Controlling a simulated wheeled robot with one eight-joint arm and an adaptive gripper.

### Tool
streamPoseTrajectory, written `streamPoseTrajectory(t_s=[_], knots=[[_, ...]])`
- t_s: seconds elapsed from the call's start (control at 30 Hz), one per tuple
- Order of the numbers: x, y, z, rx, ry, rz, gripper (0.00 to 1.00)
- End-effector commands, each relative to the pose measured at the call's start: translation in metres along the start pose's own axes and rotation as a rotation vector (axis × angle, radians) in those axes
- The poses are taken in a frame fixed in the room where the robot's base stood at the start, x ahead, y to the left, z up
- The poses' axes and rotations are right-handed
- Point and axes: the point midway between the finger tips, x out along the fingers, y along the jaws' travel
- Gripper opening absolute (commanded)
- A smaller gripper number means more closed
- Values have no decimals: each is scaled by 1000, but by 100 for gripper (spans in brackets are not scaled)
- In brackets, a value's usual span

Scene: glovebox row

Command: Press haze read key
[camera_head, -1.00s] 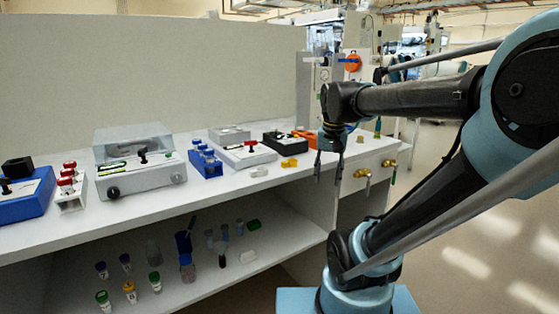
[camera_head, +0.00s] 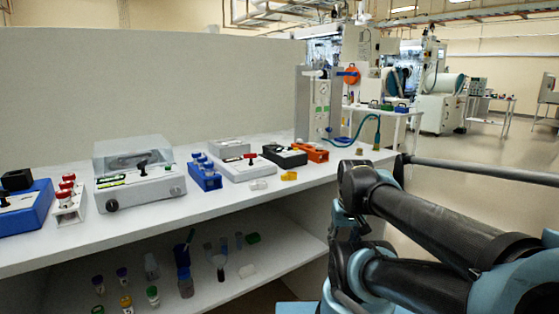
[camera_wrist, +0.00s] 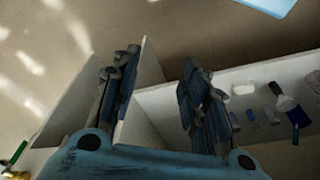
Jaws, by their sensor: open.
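No key marked as the haze read key can be made out; labels are too small to read. Several bench instruments show in the head view: a grey one with a clear lid (camera_head: 140,184), a white flat one with a red knob and a black knob (camera_head: 243,165), a black one (camera_head: 284,156) and a blue one (camera_head: 22,208) at the left edge. My gripper (camera_wrist: 158,78) shows in the wrist view with its two fingers apart and nothing between them. It is away from the instruments, near the lower shelf's end. In the head view my arm hides it.
The white bench (camera_head: 225,207) also holds a red-capped vial rack (camera_head: 68,204), a blue rack (camera_head: 205,172) and a gas panel (camera_head: 318,105). Vials stand on the lower shelf (camera_head: 215,290); some show in the wrist view. Open floor (camera_head: 470,185) lies to the right.

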Motion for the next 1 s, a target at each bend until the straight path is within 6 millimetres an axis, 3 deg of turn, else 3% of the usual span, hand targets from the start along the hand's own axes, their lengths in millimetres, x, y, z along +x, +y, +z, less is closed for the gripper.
streamPoseTrajectory(t_s=[0.33, 0.5, 0.53, 1.0], knots=[[6, 0, -8, 0, -12, 0, 41], [6, 0, -8, 0, -12, 0, 2], [6, 0, -8, 0, -12, 0, 0], [6, 0, -7, 0, -12, 0, 0]])
